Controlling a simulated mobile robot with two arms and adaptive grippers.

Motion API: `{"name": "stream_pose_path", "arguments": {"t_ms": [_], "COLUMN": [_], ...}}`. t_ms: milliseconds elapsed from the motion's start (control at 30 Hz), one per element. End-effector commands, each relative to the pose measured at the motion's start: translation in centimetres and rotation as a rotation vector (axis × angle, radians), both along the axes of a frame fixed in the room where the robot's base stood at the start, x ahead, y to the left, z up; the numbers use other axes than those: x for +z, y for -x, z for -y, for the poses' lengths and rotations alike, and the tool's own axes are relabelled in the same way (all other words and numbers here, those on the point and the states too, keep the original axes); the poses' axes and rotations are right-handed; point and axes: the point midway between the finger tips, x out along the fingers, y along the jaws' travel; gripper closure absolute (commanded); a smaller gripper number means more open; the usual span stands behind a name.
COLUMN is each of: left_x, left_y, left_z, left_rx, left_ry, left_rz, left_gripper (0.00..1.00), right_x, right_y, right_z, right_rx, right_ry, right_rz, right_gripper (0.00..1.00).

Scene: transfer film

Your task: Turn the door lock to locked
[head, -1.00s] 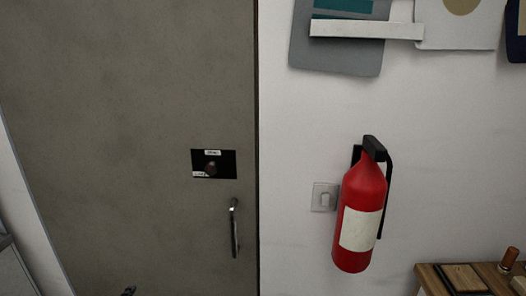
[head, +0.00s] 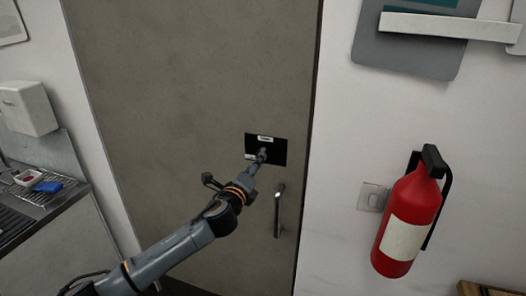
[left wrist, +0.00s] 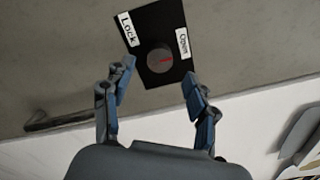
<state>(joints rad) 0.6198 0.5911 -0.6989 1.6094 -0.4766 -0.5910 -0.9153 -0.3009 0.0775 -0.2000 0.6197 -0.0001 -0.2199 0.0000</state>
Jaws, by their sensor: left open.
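The lock is a black plate (head: 279,147) on the grey door (head: 190,80). In the left wrist view the plate (left wrist: 153,18) carries a round dark knob (left wrist: 159,60) with a red mark. The mark points right, towards the "Open" label (left wrist: 183,43); the "Lock" label (left wrist: 128,29) is on the left. My left gripper (head: 262,156) is in front of the plate and hides the knob in the head view. In the left wrist view my left gripper (left wrist: 158,75) is open, one finger to each side of the knob, with no visible contact. My right gripper is not in view.
The door handle (head: 279,210) is just below the lock. A light switch (head: 372,197) and a red fire extinguisher (head: 408,215) are on the wall to the right. A counter (head: 40,215) with a blue item (head: 48,187) stands at the left.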

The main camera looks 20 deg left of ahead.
Motion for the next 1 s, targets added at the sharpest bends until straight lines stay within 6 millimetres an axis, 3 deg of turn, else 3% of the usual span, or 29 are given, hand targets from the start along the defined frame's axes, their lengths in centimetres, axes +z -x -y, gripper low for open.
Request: {"name": "stream_pose_path", "arguments": {"t_ms": [200, 400, 867, 1000], "left_x": [0.2, 0.1, -0.1, -0.1], "left_y": [-3.8, -5.9, -6.8, -6.8], "left_z": [0.2, 0.2, 0.3, 0.3], "left_rx": [0.0, 0.001, -0.002, -0.002], "left_ry": [0.003, 0.003, 0.002, 0.002], "left_rz": [-0.002, 0.0, -0.001, -0.001], "left_gripper": [0.42, 0.42, 0.42, 0.71], "right_x": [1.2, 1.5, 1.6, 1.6], "right_y": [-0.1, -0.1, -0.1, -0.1], "right_z": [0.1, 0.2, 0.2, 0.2], "right_rx": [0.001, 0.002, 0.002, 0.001], "right_ry": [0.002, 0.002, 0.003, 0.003], "right_rz": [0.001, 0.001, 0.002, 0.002], "right_gripper": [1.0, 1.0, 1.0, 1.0]}}
